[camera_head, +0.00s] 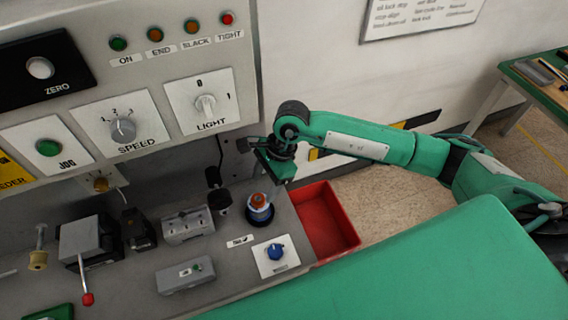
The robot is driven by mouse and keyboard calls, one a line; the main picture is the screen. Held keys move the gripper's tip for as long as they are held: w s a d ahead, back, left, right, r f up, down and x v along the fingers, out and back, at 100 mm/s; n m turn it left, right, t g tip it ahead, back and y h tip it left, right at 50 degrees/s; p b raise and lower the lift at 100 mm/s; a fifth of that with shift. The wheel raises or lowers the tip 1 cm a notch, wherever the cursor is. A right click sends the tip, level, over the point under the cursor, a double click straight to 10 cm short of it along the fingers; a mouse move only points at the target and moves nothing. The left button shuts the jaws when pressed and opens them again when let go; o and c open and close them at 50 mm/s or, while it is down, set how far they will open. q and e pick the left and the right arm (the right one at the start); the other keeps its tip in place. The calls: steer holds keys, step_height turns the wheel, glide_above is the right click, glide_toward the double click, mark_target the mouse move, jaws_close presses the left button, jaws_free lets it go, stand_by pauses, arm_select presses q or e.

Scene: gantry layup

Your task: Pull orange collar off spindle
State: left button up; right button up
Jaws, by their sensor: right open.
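The orange collar (258,199) sits on a short upright post with a dark blue, round base (260,215), on the grey ledge of the machine. The spindle itself is mostly hidden under the collar. My right arm reaches in from the right, and my right gripper (272,167) is just above and slightly right of the collar. My left gripper is not in view.
A red bin (325,221) stands right of the ledge. A blue knob (275,251) is in front of the collar, and a black-topped post (219,197) is to its left. A grey block (187,226) and red-tipped lever (87,298) are farther left. The control panel (150,75) rises behind.

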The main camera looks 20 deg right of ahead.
mark_target(259, 198)
steer(key=p+x, duration=0.1)
steer(key=x, duration=0.3)
steer(key=shift+d, duration=0.2)
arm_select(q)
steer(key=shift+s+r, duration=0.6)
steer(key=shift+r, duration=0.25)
arm_select(e)
steer(key=shift+a+f, duration=0.15)
steer(key=shift+f, duration=0.3)
steer(key=c, duration=1.2)
arm_select(q)
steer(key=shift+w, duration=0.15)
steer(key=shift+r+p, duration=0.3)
steer(key=shift+p, duration=0.15)
arm_select(e)
steer(key=shift+r, duration=1.7)
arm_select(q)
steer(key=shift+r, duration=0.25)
arm_select(e)
steer(key=shift+r, duration=1.6)
